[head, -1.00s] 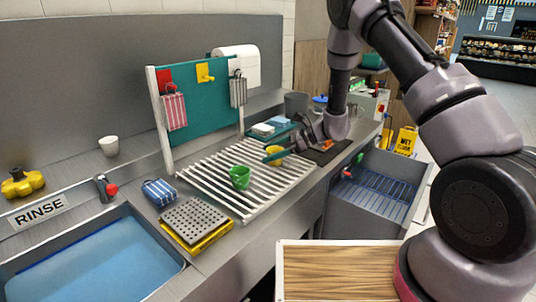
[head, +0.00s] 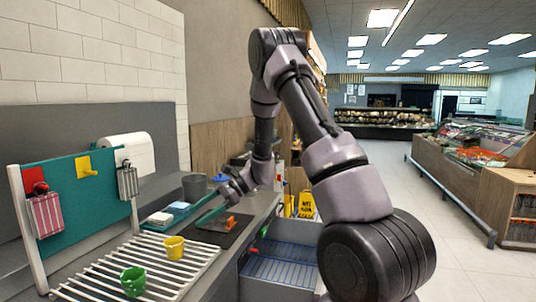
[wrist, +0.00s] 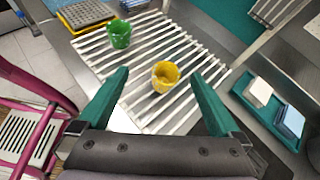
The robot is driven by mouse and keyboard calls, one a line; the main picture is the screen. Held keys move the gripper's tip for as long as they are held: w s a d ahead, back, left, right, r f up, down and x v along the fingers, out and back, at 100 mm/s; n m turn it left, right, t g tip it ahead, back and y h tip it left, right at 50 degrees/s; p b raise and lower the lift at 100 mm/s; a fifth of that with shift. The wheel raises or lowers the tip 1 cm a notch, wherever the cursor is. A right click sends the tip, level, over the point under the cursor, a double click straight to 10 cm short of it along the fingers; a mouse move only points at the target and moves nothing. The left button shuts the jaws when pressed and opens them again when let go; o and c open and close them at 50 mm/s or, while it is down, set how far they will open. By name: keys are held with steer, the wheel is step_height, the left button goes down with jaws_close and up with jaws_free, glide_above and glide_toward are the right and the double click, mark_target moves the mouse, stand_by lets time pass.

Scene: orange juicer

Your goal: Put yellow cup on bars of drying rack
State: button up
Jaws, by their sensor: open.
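The yellow cup (head: 174,247) stands upright on the white bars of the drying rack (head: 190,272), near the rack's far end. In the wrist view the yellow cup (wrist: 165,76) shows its open mouth, with the rack bars (wrist: 140,102) under and around it. My gripper (head: 205,215) is open and empty, beyond the cup and to its right in the head view. In the wrist view its two teal fingers (wrist: 160,76) are spread wide, with the cup seen in the gap ahead of them and apart from both.
A green cup (head: 133,281) also stands on the bars, nearer the head camera. A teal tray with sponges (head: 168,214) lies beyond the rack. An open drawer (head: 280,268) is to the right.

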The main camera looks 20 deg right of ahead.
steer(key=s+d+r+n+t+h, duration=0.1)
steer(key=s+d+r+n+h, duration=0.15)
steer(key=s+r, duration=0.4)
steer(key=s+d+r+n+h, duration=0.2)
steer(key=s+d+r+n, duration=0.15)
steer(key=r, duration=0.55)
steer(key=s+d+r+n+t+h, duration=0.2)
steer(key=s+d+r+n+t, duration=0.1)
steer(key=s, duration=0.4)
steer(key=s+d+r+n+t+h, duration=0.2)
steer(key=s+d+r+t+h, duration=0.1)
steer(key=s+d+r, duration=0.3)
steer(key=shift+s+d+n+t+h, duration=0.35)
steer(key=shift+s+d+n+t, duration=0.05)
steer(key=shift+s+d, duration=0.2)
steer(key=shift+r, duration=0.1)
